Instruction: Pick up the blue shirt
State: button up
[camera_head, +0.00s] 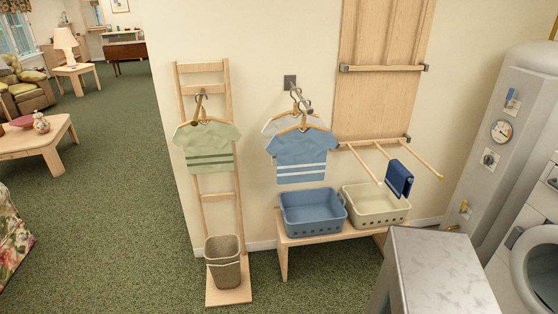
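The blue shirt (302,155) hangs on a wooden hanger in front of the cream wall. It has white stripes near its hem. The hanger's hook is at a dark wall mount (290,82). A pale shirt (282,123) hangs right behind the blue one and is mostly hidden by it. A green shirt (207,146) with darker stripes hangs on a wooden ladder rack to the left, apart from the blue shirt. My gripper is not in view.
A blue basket (312,214) and a cream basket (374,207) stand on a low wooden bench (295,241) below. A brown bin (223,264) is at left. A drying rack (362,163) juts out, holding a dark blue cloth (399,179). A marble-topped cabinet (436,270) stands in front right. Carpet at left is open.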

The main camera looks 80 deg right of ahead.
aim_at(301, 157)
jog(key=z, duration=0.05)
jog(key=k, duration=1.85)
jog(key=z, duration=0.45)
jog(key=i, duration=0.85)
jog(key=u, duration=0.05)
